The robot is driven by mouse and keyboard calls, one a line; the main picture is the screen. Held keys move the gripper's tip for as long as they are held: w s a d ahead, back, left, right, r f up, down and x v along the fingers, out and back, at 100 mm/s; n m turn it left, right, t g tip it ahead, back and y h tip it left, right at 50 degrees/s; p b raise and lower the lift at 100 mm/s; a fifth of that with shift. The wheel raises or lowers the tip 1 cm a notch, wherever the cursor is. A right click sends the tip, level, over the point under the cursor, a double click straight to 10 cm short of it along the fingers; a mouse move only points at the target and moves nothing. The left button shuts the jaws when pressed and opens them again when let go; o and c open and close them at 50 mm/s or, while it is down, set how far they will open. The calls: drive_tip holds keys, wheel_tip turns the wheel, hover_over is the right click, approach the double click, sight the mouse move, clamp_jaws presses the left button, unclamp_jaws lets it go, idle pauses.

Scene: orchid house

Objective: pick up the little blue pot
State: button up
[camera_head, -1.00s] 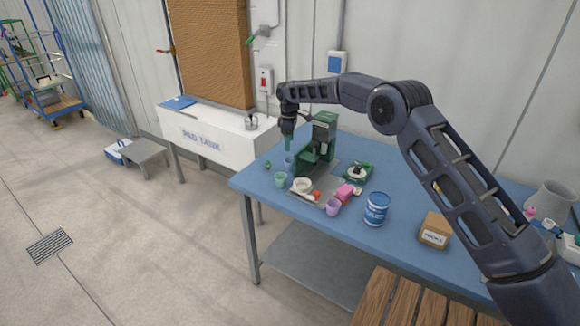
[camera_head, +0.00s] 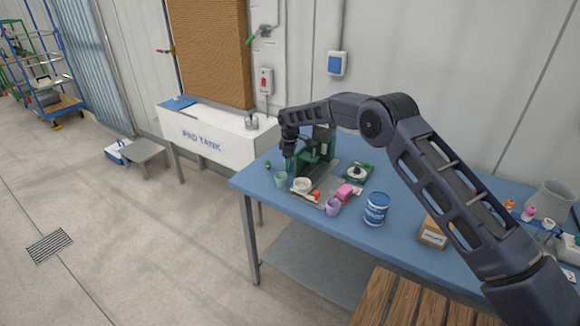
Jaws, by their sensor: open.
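My gripper (camera_head: 290,163) is low over the left part of the blue bench, pointing down, its teal fingers open. It is at the spot where the little blue pot stood a second ago. The pot is now mostly hidden by the fingers, and I cannot tell whether they touch it. A mint green pot (camera_head: 281,180) stands just in front of the gripper. A lilac pot (camera_head: 333,207) stands farther right, near the front edge.
The blue bench (camera_head: 262,187) also holds a dark green machine (camera_head: 322,143) close right of my gripper, a white bowl (camera_head: 302,186), a pink block (camera_head: 344,191), a blue tin (camera_head: 376,209) and a cardboard box (camera_head: 433,232). A white tank (camera_head: 215,128) stands left.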

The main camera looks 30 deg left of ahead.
drive_tip(key=c, duration=1)
